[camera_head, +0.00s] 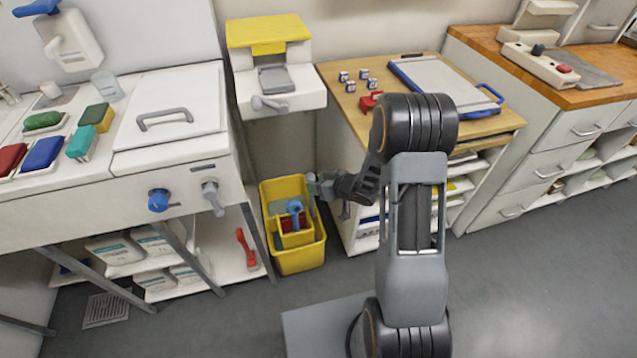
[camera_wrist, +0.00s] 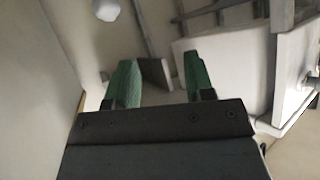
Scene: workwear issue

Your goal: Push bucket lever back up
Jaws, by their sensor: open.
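The yellow bucket (camera_head: 299,262) stands on the floor between the sink counter and the wooden-topped cabinet. A smaller yellow insert sits in it, with a blue part with a round top (camera_head: 295,207) rising from it; I cannot tell for certain whether this is the lever. My gripper (camera_head: 316,187) is over the bucket's right rim, near its back corner. Contact with the bucket cannot be made out. In the wrist view my gripper (camera_wrist: 158,80) has its two green fingers apart, with nothing visible between them. The yellow bucket does not show clearly there.
A white unit with a yellow top (camera_head: 268,32) overhangs behind the bucket. The sink counter (camera_head: 205,145) and its legs are close on the left. The wooden-topped cabinet (camera_head: 338,98) is close on the right. Grey floor is open in front.

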